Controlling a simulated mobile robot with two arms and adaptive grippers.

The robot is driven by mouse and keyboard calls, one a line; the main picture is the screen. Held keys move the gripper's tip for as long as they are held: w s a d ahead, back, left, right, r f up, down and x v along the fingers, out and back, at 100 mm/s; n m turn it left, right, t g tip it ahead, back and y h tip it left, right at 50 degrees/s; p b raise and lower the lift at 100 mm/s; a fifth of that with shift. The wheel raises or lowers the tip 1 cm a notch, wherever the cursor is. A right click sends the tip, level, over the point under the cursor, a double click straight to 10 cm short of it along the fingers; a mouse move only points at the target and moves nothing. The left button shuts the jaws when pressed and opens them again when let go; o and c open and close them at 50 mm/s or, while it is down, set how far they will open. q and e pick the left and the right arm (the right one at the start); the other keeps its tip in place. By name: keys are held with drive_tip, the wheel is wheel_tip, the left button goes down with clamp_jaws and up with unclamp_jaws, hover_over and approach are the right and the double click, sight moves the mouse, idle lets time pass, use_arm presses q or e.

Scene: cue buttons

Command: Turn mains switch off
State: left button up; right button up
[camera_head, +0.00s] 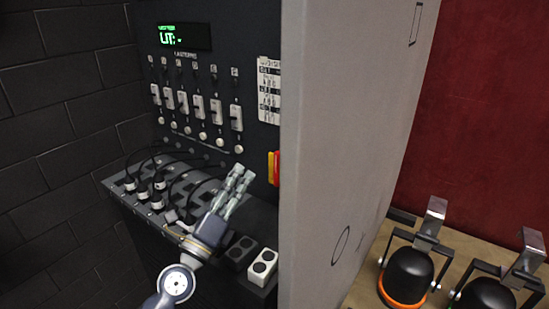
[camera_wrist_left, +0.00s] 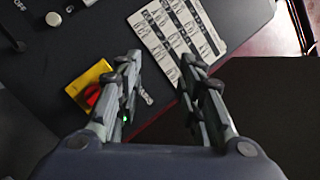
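The mains switch (camera_head: 272,168) is a red knob on a yellow plate, on the dark panel at its right edge. The grey door or wall partly hides it in the head view. In the left wrist view the yellow and red switch (camera_wrist_left: 90,90) lies at the left, partly behind the left-hand finger. My left gripper (camera_head: 241,174) is in front of the panel, left of the switch. In the left wrist view its fingers (camera_wrist_left: 160,75) stand apart with nothing between them. I cannot tell whether a finger touches the switch. My right gripper is not in view.
The panel carries a row of sliders (camera_head: 200,105), a green display (camera_head: 184,37) and a label sheet (camera_head: 269,90). Cables and plugs (camera_head: 158,182) fill the ledge below. A large grey panel (camera_head: 345,120) stands close on the right. Black lamps (camera_head: 408,275) are beyond it.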

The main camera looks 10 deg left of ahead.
sight(276, 158)
use_arm(q)
drive_tip(key=w+d+m+g+p, duration=0.1)
drive_tip(key=w+m, duration=0.3)
drive_tip(key=w, duration=0.1)
drive_tip(key=w+d+f+m+g+h+p, duration=0.1)
drive_tip(key=w+d+m+g, duration=0.1)
drive_tip(key=w+m, duration=0.2)
drive_tip(key=w+d+f+m+g+p, duration=0.1)
drive_tip(key=w+m+g, duration=0.1)
drive_tip(key=w+m, duration=0.2)
drive_tip(key=shift+x, duration=1.05)
drive_tip(key=shift+w+d+f, duration=0.15)
drive_tip(key=shift+w+d, duration=0.1)
drive_tip(key=shift+w, duration=0.15)
clamp_jaws()
